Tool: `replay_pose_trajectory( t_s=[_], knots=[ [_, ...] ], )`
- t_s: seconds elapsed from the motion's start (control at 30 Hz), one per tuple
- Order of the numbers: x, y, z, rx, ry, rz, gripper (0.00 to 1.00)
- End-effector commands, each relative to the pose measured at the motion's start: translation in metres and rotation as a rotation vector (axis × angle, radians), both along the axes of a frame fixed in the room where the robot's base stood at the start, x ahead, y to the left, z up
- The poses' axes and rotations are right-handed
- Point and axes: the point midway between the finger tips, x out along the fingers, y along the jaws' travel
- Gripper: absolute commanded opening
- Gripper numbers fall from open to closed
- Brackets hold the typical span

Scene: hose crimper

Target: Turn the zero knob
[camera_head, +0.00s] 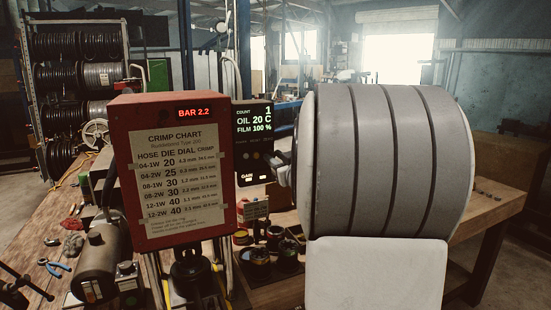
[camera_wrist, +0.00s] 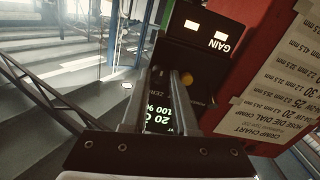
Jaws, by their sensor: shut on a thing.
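The control panel (camera_head: 254,140) is a black box on the right side of the red crimper housing. Its lit screen reads count 1, oil 20 C and film 100 %, with small knobs below. My gripper (camera_head: 279,163) is at the panel's right edge, partly hidden behind my pale arm. In the wrist view, which is upside down, the fingers of my gripper (camera_wrist: 167,78) reach the panel face around the ZERO label. They are shut on the dark zero knob (camera_wrist: 158,74), which is mostly hidden between them; its pointer cannot be read.
The red housing (camera_head: 172,100) carries a crimp chart (camera_head: 178,180) and a display reading BAR 2.2. Tins (camera_head: 272,255) and tools crowd the wooden bench below.

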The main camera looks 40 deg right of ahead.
Motion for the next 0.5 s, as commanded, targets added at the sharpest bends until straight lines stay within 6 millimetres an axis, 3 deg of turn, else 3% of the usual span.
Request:
replay_pose_trajectory(
  t_s=[0.5],
  knots=[
    [0.0002,0.0001,-0.0031,-0.19,0.043,0.0,0.0]
  ],
)
